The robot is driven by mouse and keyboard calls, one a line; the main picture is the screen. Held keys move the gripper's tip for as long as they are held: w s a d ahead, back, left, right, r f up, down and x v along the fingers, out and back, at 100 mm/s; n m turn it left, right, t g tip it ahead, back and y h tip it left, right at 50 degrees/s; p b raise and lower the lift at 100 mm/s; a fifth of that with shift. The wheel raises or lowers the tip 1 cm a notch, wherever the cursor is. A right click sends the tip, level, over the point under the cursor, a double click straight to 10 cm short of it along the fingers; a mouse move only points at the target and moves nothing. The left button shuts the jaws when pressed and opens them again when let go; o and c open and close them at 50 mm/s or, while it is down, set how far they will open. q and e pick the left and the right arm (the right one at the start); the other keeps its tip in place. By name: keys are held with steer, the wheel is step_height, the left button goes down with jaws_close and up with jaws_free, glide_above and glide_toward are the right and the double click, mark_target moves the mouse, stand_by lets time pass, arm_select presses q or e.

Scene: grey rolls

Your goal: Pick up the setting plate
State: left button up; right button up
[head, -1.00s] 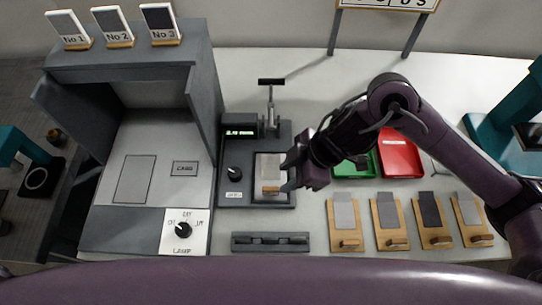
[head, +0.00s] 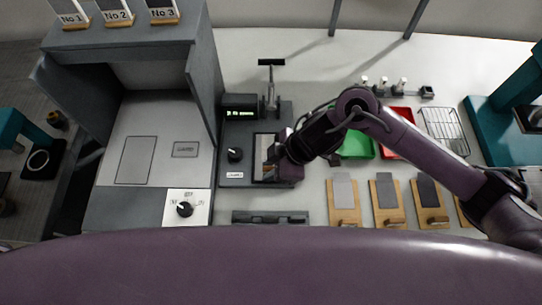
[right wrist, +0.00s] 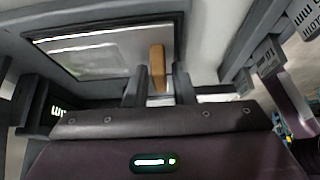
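A grey plate (head: 262,146) with a small wooden handle lies on the dark press-like device (head: 232,182) with a green display. My right gripper (head: 272,160) is low over this plate and hides part of it. In the right wrist view the wooden handle (right wrist: 157,62) stands between the two fingers (right wrist: 160,88), with a gap showing on both sides, so the gripper looks open. Several more plates, light to dark grey, lie on wooden boards (head: 389,214) to the right. I cannot tell from a label which is the setting plate. My left gripper is not in view.
The laser cabinet (head: 150,205) stands left of the device, its dark side wall close by. A dark slotted bar (head: 270,217) lies in front. Green (head: 357,145) and red (head: 398,116) trays and a wire rack (head: 444,130) are to the right.

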jaws_close()
steer(key=shift+r, duration=0.15)
